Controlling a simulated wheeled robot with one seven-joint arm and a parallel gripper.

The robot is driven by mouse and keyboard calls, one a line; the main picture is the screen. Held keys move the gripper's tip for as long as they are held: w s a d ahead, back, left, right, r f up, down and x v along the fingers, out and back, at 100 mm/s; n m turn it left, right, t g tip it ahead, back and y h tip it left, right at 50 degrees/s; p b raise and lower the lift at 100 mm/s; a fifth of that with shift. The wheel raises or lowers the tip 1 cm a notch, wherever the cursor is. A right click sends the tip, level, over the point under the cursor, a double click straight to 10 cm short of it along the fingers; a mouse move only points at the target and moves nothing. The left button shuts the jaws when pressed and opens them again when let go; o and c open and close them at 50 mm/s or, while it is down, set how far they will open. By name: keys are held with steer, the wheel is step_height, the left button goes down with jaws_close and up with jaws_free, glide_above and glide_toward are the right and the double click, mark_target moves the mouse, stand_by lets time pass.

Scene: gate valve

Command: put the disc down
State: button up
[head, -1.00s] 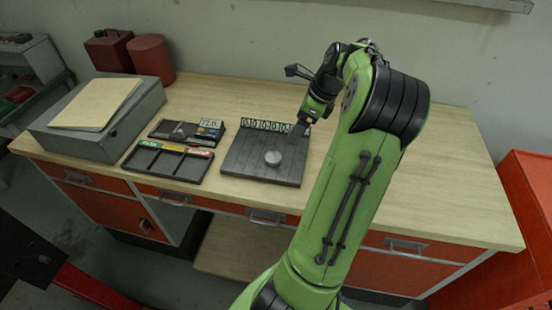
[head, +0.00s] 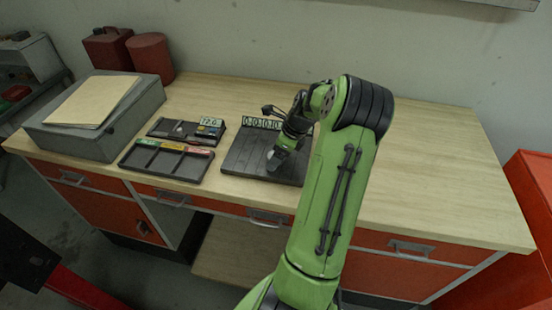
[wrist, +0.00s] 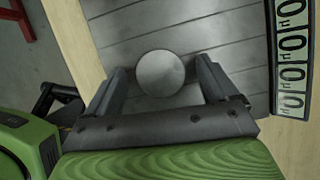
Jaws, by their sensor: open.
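The disc (wrist: 161,73) is a round, smooth grey piece. In the wrist view it lies on the dark grooved plate (wrist: 220,32), between the tips of my gripper (wrist: 160,85). The jaws are open, with a gap visible on each side of the disc. In the head view my gripper (head: 277,158) is low over the front right part of the plate (head: 240,155), and it mostly hides the disc there.
A row of marked tiles (head: 262,123) stands along the plate's back edge. A grey case (head: 100,125) is farther left. The bench's right side is clear.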

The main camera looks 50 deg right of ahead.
steer(key=c, duration=1.5)
step_height(320, 180, up, 10)
steer(key=shift+w+r+p, duration=0.1)
steer(key=shift+p, duration=0.9)
steer(key=shift+c, duration=0.2)
